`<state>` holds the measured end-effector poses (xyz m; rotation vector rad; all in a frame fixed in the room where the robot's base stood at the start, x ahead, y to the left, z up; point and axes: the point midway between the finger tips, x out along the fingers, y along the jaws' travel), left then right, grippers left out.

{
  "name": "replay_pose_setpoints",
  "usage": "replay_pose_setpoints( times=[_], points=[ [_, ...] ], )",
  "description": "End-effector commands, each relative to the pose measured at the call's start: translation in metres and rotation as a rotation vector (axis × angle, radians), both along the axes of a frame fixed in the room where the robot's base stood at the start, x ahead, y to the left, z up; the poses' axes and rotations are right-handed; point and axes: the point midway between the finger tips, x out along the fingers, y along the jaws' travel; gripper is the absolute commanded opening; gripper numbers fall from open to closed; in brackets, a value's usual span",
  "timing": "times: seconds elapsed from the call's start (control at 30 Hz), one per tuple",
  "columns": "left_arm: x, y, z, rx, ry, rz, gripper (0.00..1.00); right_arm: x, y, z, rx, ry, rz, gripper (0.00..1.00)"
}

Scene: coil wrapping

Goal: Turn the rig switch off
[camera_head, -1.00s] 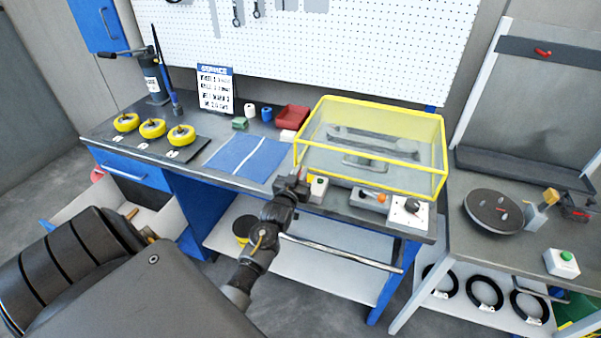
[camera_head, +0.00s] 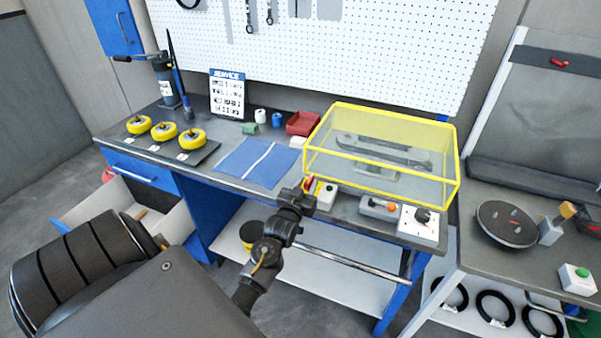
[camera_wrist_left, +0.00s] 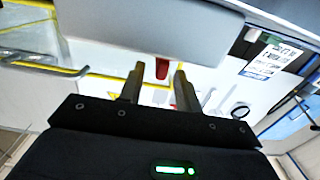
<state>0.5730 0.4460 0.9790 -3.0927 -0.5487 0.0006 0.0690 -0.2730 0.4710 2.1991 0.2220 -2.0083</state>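The clear, yellow-framed cover of the rig (camera_head: 455,190) stands on the workbench. At its front left corner a small red lever (camera_head: 308,183) with yellow beside it shows, partly hidden by my left gripper (camera_head: 302,193). The red lever (camera_wrist_left: 162,68) also shows between the fingers in the left wrist view. The fingers of my left gripper (camera_wrist_left: 159,86) are apart, with the lever just beyond or between them; contact cannot be told. A white box with a black knob (camera_head: 421,216) sits farther right at the bench edge. Neither is labelled legibly as the rig switch. My right gripper is not in view.
A blue mat (camera_head: 257,161) and several yellow rolls (camera_head: 192,139) lie to the left. A metal rail (camera_head: 345,258) runs below the bench's front edge.

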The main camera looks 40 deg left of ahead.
Motion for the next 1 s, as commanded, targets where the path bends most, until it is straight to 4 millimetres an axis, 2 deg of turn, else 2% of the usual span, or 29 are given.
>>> replay_pose_setpoints(
  times=[0.03, 0.2, 0.4, 0.6, 1.0],
  points=[
    [-0.011, -0.005, -0.005, 0.000, 0.001, 0.000, 0.34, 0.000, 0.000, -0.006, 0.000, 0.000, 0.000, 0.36],
    [-0.043, -0.016, -0.004, 0.000, 0.001, 0.000, 0.34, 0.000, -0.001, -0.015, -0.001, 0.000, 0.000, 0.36],
    [-0.066, -0.025, -0.002, -0.001, 0.000, 0.000, 0.34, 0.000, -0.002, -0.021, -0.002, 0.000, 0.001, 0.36],
    [-0.073, -0.027, 0.000, -0.001, 0.000, 0.000, 0.34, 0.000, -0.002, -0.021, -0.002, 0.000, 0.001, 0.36],
    [-0.072, -0.027, 0.000, -0.001, 0.000, 0.000, 0.34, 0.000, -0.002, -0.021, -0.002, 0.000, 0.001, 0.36]
  ],
)
